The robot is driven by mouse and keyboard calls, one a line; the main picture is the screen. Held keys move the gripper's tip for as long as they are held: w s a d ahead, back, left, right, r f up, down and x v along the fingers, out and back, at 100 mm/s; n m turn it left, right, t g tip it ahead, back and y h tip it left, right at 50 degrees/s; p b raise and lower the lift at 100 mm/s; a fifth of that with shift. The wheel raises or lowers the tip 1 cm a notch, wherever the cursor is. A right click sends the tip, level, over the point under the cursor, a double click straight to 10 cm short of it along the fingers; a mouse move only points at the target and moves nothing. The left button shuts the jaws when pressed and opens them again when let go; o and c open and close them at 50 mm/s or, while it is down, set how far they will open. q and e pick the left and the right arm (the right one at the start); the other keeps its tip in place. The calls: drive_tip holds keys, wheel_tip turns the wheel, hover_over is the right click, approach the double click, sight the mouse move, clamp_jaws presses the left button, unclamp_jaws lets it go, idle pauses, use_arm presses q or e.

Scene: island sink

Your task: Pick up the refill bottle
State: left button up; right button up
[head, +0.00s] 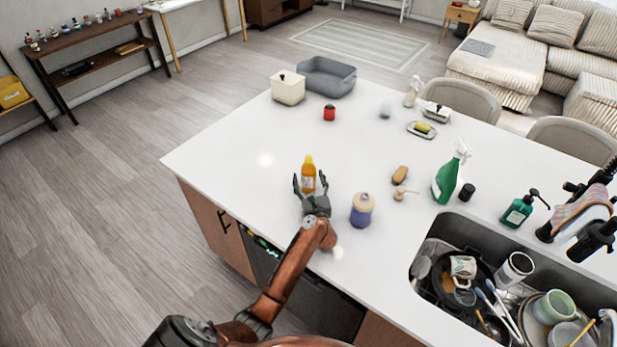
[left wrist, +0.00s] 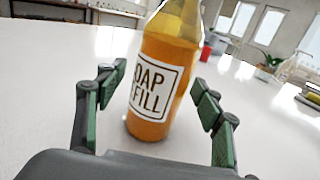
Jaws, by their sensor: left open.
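The refill bottle (head: 308,172) stands upright on the white island top, orange with a yellow cap in the head view. In the left wrist view the refill bottle (left wrist: 160,75) fills the middle, with a white label reading "OAP FILL" in part; its top is cut off. My left gripper (head: 310,184) is open, with one finger on each side of the bottle. In the left wrist view the left gripper (left wrist: 155,97) has its left finger close to the label and a gap before the right finger. My right gripper is not in view.
A red container (head: 329,112), cream canister (head: 288,88) and grey bin (head: 327,77) stand farther back. A green spray bottle (head: 447,178) stands near the sink (head: 418,291), which holds dishes. The counter left of the bottle is clear.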

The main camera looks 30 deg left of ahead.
sight(305, 170)
use_arm(q)
drive_tip(key=shift+c, duration=0.7)
drive_tip(key=c, duration=1.3)
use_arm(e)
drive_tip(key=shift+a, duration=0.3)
use_arm(q)
drive_tip(key=shift+r, duration=0.25)
